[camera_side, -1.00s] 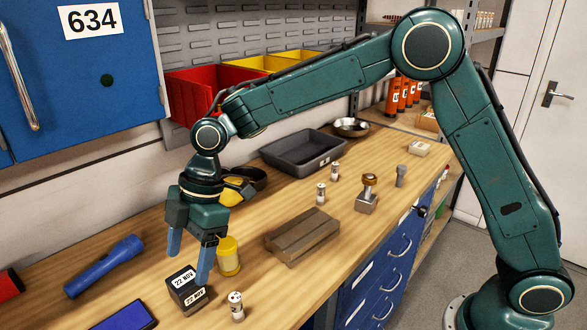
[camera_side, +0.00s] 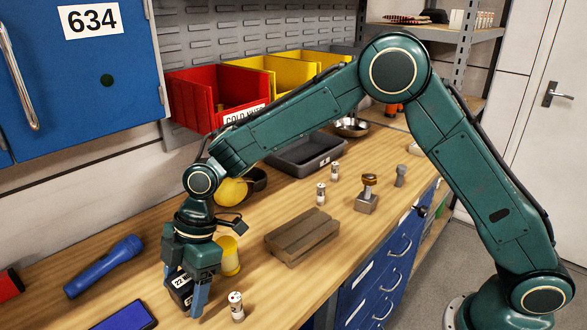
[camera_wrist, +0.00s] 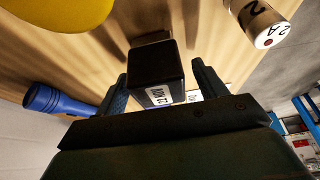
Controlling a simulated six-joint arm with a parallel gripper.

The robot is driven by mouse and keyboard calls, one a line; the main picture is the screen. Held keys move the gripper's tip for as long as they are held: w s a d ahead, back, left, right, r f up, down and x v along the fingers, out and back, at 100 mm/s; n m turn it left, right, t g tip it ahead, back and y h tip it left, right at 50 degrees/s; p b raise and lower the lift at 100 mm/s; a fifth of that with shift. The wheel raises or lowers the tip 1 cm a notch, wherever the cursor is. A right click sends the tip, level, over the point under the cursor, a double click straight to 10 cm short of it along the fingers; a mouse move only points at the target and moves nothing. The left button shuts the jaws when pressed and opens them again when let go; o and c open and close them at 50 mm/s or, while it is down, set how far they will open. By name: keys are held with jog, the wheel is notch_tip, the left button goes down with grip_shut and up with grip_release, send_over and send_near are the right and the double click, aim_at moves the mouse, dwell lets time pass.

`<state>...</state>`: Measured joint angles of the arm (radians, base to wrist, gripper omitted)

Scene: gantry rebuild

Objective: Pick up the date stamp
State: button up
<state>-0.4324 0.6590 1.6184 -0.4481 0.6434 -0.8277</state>
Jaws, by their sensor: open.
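The date stamp, a black block with white "22 NOV" labels (camera_side: 182,283), stands on the wooden bench top at the front left. My gripper (camera_side: 184,299) is lowered over it, pointing down, with its blue fingers on either side of the stamp. The fingers partly hide the stamp in the side view. In the wrist view the black stamp (camera_wrist: 155,68) sits between the two fingers, which are open, with a gap visible on both sides.
A small white cylinder (camera_side: 236,306) stands close to the right of the gripper, and a yellow container (camera_side: 229,256) stands just behind. A blue pad (camera_side: 124,318) and blue flashlight (camera_side: 104,266) lie to the left. A grooved brown block (camera_side: 302,237) lies to the right.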

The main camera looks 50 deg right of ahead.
aim_at(181, 281)
jog(key=shift+a+f, duration=0.1)
jog(key=shift+f, duration=0.1)
jog(key=shift+c, duration=0.4)
jog(key=c, duration=1)
jog(key=shift+r, duration=0.1)
notch_tip(181, 281, up, 20)
jog(key=shift+f, duration=0.1)
dwell(0.6)
